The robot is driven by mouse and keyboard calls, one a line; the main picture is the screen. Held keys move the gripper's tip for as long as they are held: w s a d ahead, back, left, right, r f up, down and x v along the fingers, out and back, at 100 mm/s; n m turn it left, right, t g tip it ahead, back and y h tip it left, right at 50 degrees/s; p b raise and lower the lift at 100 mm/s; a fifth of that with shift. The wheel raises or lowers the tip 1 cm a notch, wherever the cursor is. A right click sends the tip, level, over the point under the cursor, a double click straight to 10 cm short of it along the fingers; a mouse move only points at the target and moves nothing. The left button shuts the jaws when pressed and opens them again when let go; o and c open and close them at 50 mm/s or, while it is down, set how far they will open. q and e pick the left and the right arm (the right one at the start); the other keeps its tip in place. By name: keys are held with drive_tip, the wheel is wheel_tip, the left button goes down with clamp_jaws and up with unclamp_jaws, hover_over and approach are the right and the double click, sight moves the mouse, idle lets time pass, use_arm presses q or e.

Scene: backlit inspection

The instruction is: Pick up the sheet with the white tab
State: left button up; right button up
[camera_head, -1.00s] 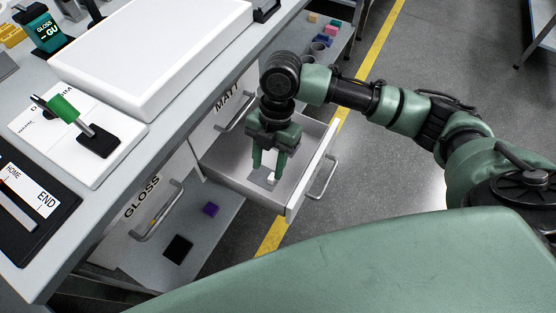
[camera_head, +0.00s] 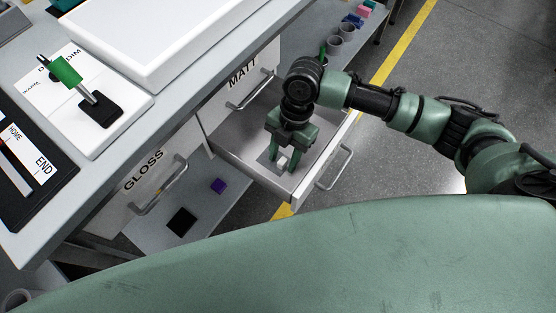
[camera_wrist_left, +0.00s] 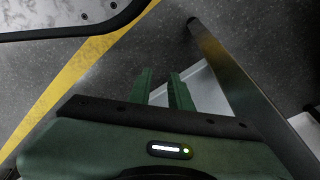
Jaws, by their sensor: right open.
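An open drawer (camera_head: 238,167) sits under the counter, below the MATT label. A small white tab (camera_head: 282,161) stands up inside it, on what looks like a grey sheet (camera_head: 265,159) lying on the drawer floor. The sheet is mostly hidden by my right gripper. My right gripper (camera_head: 283,164) points down into the drawer, open, with its fingers at either side of the tab; I cannot tell whether they touch it. My left gripper (camera_wrist_left: 160,74) shows only in the left wrist view, with its fingers apart and nothing between them.
The GLOSS drawer (camera_head: 142,183) is closed at the left. A white light panel (camera_head: 165,40) and a stand with a green handle (camera_head: 68,72) are on the counter. Cups (camera_head: 340,40) stand on a shelf beyond the drawer. The floor at right is clear.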

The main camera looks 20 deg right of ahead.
clamp_jaws()
drive_tip(key=shift+r, duration=0.15)
